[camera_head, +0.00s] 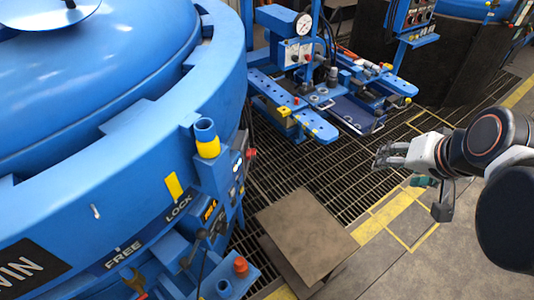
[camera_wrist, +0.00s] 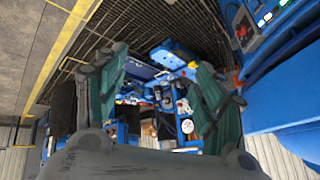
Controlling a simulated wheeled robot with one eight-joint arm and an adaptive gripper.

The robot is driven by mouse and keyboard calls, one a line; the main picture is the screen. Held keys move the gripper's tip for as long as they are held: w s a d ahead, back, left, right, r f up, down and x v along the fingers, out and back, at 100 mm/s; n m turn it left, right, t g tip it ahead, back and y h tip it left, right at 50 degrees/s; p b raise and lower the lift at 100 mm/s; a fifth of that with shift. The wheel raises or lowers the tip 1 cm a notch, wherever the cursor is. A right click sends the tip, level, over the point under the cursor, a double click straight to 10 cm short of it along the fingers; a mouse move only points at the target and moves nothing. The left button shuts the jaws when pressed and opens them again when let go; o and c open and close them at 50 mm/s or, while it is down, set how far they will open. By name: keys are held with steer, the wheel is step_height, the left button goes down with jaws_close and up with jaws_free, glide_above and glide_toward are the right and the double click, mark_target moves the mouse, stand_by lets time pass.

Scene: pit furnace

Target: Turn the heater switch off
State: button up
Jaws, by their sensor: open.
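No label reading heater shows, so I cannot tell which control is the heater switch. A small panel (camera_head: 238,166) with a red knob sits on the side of the large blue furnace (camera_head: 150,130) in the head view. A second panel (camera_head: 413,18) with several knobs stands at the top right. My gripper (camera_head: 388,155) is at the right, over the floor grating, apart from both panels. In the wrist view my gripper (camera_wrist: 160,85) has its two green-padded fingers spread with nothing held. A panel with small lit buttons (camera_wrist: 262,18) shows at that view's upper right.
A blue machine with a round gauge (camera_head: 303,23) stands at the back centre. A blue-and-yellow post (camera_head: 207,138) and an orange-topped fitting (camera_head: 241,266) stick out from the furnace. The floor at lower right is clear.

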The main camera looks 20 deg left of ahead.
steer(key=w+a+f+m+g+y+p, duration=0.1)
steer(key=w+a+f+m+y, duration=0.3)
steer(key=w+a, duration=0.6)
steer(key=w+a+f+m+g+y, duration=0.15)
steer(key=w+a+f, duration=0.35)
steer(key=w, duration=0.9)
steer(key=m+g+y+p, duration=0.1)
steer(key=m+g+y, duration=0.1)
steer(key=m+y, duration=0.35)
glide_toward(251, 155)
steer(key=w+a+f+n+y+b, duration=0.1)
steer(key=w+a+f+b, duration=0.1)
steer(key=a+f+b, duration=0.2)
steer(key=shift+a+y, duration=0.3)
steer(key=shift+a, duration=0.9)
steer(key=shift+s, duration=0.1)
steer(key=shift+c, duration=0.3)
steer(key=c, duration=1)
